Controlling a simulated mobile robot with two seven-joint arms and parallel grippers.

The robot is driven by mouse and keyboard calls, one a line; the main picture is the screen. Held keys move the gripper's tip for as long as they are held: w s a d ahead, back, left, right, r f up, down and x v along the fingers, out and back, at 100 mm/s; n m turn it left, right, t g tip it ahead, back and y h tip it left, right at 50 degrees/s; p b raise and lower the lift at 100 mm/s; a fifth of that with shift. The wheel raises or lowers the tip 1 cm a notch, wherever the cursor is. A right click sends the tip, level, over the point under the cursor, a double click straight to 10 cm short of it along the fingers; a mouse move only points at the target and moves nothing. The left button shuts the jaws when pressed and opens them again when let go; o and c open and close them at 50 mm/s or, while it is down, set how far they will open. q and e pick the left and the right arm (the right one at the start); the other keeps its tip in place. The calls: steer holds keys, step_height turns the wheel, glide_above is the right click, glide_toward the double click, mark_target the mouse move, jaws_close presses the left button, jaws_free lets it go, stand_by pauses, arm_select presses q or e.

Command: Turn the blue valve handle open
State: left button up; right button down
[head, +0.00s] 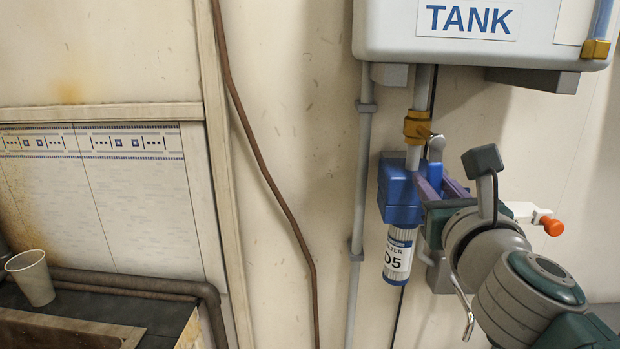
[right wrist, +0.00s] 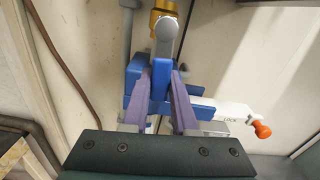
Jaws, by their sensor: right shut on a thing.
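The valve handle (head: 435,147) is a short blue-grey lever beside a brass valve body (head: 417,127) on the pipe under the tank. My right gripper (head: 428,178) is at the handle, its purple fingers reaching in from the lower right. In the right wrist view the handle (right wrist: 166,38) hangs down from the brass valve (right wrist: 166,6), and the two purple fingers (right wrist: 162,88) are closed on its lower part. Some of the handle is hidden between the fingers. My left gripper is not in view.
A blue filter housing (head: 397,190) with a clear cartridge labelled D5 (head: 398,256) sits just below and behind. A white lock lever with an orange knob (head: 552,226) sticks out right. The tank (head: 480,45) overhangs above. A cup (head: 31,279) stands far left.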

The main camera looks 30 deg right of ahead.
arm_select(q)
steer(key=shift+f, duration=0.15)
arm_select(e)
steer(key=shift+w+a+m, duration=0.2)
steer(key=shift+a+m, duration=0.05)
steer(key=shift+m, duration=0.25)
steer(key=c, duration=0.7)
jaws_free()
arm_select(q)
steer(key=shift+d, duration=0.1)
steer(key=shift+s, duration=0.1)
arm_select(e)
steer(key=shift+a, duration=0.15)
